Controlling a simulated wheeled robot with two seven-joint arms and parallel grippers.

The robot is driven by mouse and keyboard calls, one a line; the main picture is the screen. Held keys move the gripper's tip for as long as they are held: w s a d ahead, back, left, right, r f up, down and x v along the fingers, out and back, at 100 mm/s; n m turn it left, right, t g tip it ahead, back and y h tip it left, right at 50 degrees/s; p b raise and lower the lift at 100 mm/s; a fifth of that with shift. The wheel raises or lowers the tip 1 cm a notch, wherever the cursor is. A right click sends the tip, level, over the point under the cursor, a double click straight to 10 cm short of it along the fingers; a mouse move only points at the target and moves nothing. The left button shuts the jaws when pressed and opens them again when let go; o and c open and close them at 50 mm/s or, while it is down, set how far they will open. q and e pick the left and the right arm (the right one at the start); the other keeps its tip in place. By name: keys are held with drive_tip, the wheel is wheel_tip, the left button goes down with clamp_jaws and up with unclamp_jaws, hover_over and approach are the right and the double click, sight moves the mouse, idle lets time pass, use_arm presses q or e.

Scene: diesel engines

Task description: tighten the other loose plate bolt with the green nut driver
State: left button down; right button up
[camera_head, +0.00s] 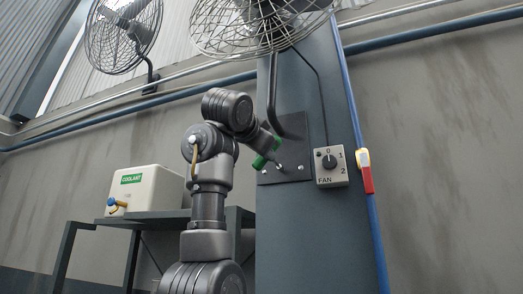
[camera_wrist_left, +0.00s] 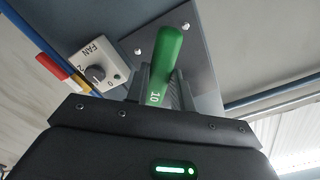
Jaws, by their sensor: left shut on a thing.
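My left gripper (camera_head: 267,146) is raised to the dark mounting plate (camera_head: 292,150) on the blue-grey column. It is shut on the green nut driver (camera_head: 261,161), which also shows in the left wrist view with "10" on its handle (camera_wrist_left: 169,58). The driver's far end is close to the plate; whether its socket sits on a bolt is hidden. A bright bolt (camera_head: 300,168) shows at the plate's lower right. In the left wrist view two bolts show, one left of the handle (camera_wrist_left: 138,51) and one beyond it (camera_wrist_left: 186,26). My right gripper is out of view.
A fan switch box (camera_head: 330,168) sits right of the plate. A fan cage (camera_head: 262,25) hangs above it on a bent arm. A blue conduit (camera_head: 355,130) with a red and yellow tag runs beside the column. A coolant tank (camera_head: 146,188) stands on a shelf at left.

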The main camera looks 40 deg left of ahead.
use_arm(q)
drive_tip(key=shift+s+d+b, duration=0.15)
drive_tip(key=shift+s+b, duration=0.15)
drive_tip(key=shift+s, duration=0.25)
drive_tip(key=n+b, duration=0.1)
drive_tip(key=n, duration=1.9)
drive_tip(key=shift+s, duration=0.1)
drive_tip(key=shift+w+a, duration=0.25)
drive_tip(key=shift+w, duration=0.45)
idle(0.7)
